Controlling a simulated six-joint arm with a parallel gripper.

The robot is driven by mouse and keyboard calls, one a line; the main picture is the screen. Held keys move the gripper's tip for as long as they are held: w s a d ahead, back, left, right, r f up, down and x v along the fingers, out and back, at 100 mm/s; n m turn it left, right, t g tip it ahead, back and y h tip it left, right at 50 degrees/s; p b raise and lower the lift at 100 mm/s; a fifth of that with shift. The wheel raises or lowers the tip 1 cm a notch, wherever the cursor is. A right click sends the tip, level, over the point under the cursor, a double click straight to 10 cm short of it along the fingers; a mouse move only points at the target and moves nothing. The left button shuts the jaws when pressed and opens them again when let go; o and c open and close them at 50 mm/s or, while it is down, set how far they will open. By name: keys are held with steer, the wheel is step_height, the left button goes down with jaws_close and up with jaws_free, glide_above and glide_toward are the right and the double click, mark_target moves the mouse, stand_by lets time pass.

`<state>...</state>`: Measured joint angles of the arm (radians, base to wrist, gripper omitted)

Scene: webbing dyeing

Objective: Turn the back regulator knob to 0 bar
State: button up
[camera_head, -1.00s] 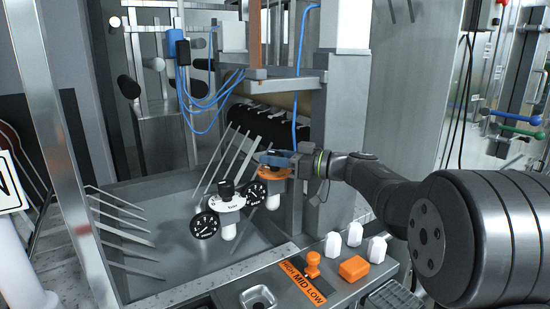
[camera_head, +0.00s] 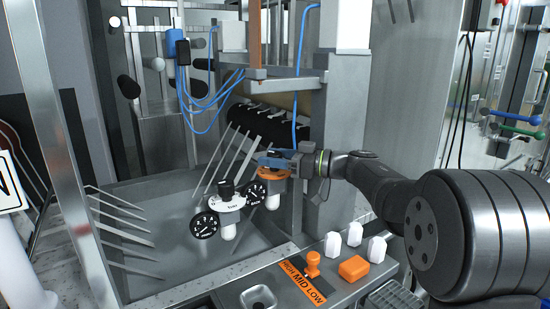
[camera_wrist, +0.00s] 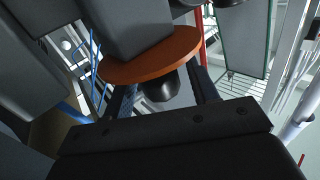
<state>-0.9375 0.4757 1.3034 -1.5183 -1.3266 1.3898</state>
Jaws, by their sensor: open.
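The back regulator has an orange disc (camera_head: 272,173) and a round black-faced gauge (camera_head: 257,193) at its left. In the wrist view the orange disc (camera_wrist: 155,57) is tilted, with a black knob (camera_wrist: 161,88) beside it. My gripper (camera_head: 273,158) is at the orange disc, its blue fingers over it. In the wrist view its two fingers are spread apart, one on each side of the black knob; I cannot tell whether they touch it. The regulator's scale and pointer are not readable.
The front regulator, with a white dial (camera_head: 228,202), a black knob (camera_head: 226,187) and a gauge (camera_head: 205,225), stands close at the left. A metal post rises just right of the gripper. An orange lever (camera_head: 313,263) and white blocks (camera_head: 333,244) are in front.

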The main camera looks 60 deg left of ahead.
steer(key=v, duration=1.7)
steer(key=shift+w, duration=0.2)
steer(key=shift+s+d+r, duration=0.1)
steer(key=s+m+t+y, duration=0.3)
steer(key=s+m+t, duration=0.1)
steer(key=s+t, duration=0.15)
steer(key=shift+g, duration=0.25)
steer(key=x, duration=1.6)
steer(key=shift+s, duration=0.3)
steer(key=c, duration=0.9)
